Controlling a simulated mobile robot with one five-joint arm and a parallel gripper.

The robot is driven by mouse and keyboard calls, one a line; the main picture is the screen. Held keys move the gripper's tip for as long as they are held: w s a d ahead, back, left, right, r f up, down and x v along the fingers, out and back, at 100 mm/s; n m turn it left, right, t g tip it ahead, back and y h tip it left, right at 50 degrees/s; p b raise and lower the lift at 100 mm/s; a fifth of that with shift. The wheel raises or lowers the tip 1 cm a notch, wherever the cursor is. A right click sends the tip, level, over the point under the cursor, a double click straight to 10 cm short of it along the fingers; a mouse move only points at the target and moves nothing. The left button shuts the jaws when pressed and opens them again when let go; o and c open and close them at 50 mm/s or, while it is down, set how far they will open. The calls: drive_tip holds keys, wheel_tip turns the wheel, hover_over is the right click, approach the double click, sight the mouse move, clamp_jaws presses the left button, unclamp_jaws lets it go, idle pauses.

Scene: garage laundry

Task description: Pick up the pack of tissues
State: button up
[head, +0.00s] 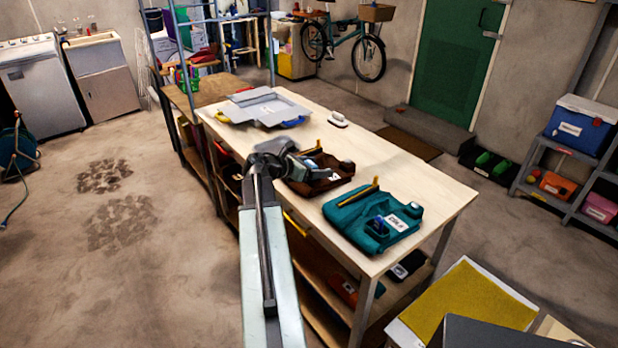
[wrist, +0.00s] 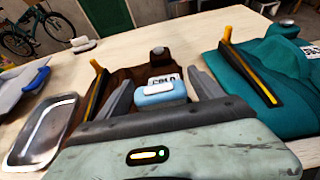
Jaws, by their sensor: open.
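A small light-blue pack with a white top, apparently the pack of tissues (wrist: 158,95), lies on a brown bag-like item (wrist: 130,78) on the pale wooden table. In the wrist view the pack shows between the two grey fingers of my gripper (wrist: 160,82). The fingers are open, one to each side of it, with visible gaps; I cannot tell how high they are above it. In the head view my gripper (head: 300,167) is over the brown item (head: 335,181), and I cannot make out the pack there. My gripper's body hides the near part of the brown item.
A teal bag-like item (head: 350,222) with a yellow-handled tool (head: 362,194) lies to the right. A shallow metal tray (wrist: 38,140) is at left in the wrist view. A grey tray (head: 262,104) and a white brush-like thing (head: 338,119) lie farther back. Bare tabletop (head: 405,170) shows beyond.

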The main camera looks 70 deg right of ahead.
drive_tip(key=shift+c, duration=0.3)
drive_tip(key=c, duration=1.4)
drive_tip(key=shift+o, duration=0.2)
drive_tip(key=shift+r, duration=0.15)
drive_tip(key=shift+r+p, duration=0.3)
drive_tip(key=shift+p, duration=0.15)
wheel_tip(320, 180, up, 3)
drive_tip(key=p, duration=0.3)
drive_tip(key=shift+r, duration=0.2)
drive_tip(key=w+a+p, duration=0.1)
drive_tip(key=w+a, duration=0.7)
drive_tip(key=a, duration=0.5)
drive_tip(key=shift+w+a+r, duration=0.15)
drive_tip(key=shift+a+r, duration=0.25)
